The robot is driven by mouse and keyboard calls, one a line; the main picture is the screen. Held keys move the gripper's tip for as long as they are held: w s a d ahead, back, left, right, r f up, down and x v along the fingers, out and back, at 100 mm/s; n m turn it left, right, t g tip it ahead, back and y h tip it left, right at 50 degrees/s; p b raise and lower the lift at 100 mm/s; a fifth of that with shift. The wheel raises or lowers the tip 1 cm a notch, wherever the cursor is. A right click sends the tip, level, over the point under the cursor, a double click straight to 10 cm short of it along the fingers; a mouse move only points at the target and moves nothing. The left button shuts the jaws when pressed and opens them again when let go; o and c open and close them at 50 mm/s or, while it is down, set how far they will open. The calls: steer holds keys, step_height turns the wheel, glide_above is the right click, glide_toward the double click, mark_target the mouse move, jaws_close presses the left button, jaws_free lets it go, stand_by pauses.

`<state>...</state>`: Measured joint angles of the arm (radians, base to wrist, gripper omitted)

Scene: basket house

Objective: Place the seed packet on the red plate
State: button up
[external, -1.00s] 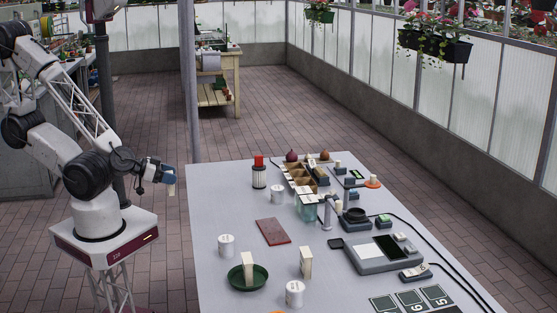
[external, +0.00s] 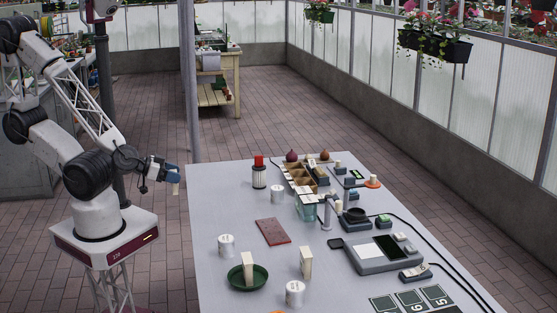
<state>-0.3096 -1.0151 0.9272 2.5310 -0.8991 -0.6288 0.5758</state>
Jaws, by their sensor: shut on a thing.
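My gripper (external: 174,188) is at the left, in the air just off the table's left edge. It is shut on a small cream thing, mostly hidden by the fingers; I cannot tell if this is a seed packet. A cream upright packet (external: 247,267) stands on a round dark green plate (external: 233,281) at the table's near left. A similar cream packet (external: 306,262) stands on the bare table to its right. A flat, rectangular dark red piece (external: 273,232) lies near the table's middle left. No round red plate is clearly seen.
White cans (external: 226,244) (external: 295,292) stand near the packets. A red-topped jar (external: 259,175) and a compartment tray (external: 301,178) stand farther back. A grey device (external: 368,258) and cables fill the right. An orange edge (external: 278,312) is cut off at the bottom. The table's left strip is clear.

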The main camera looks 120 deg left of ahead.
steer(key=w, duration=2.3)
steer(key=shift+w+d+r+m+h, duration=0.15)
steer(key=shift+d+r+m+h, duration=0.15)
steer(key=shift+d, duration=0.15)
steer(key=shift+t, duration=0.3)
steer(key=shift+w, duration=0.15)
glide_above(273, 229)
steer(key=shift+s+d+f, duration=0.2)
steer(key=shift+s+f, duration=0.2)
steer(key=shift+f, duration=0.3)
steer(key=shift+w, duration=0.1)
steer(key=shift+w+a+f, duration=0.1)
steer(key=shift+w+f, duration=0.05)
steer(key=shift+f, duration=0.75)
steer(key=shift+w+f, duration=0.15)
steer(key=shift+f, duration=0.75)
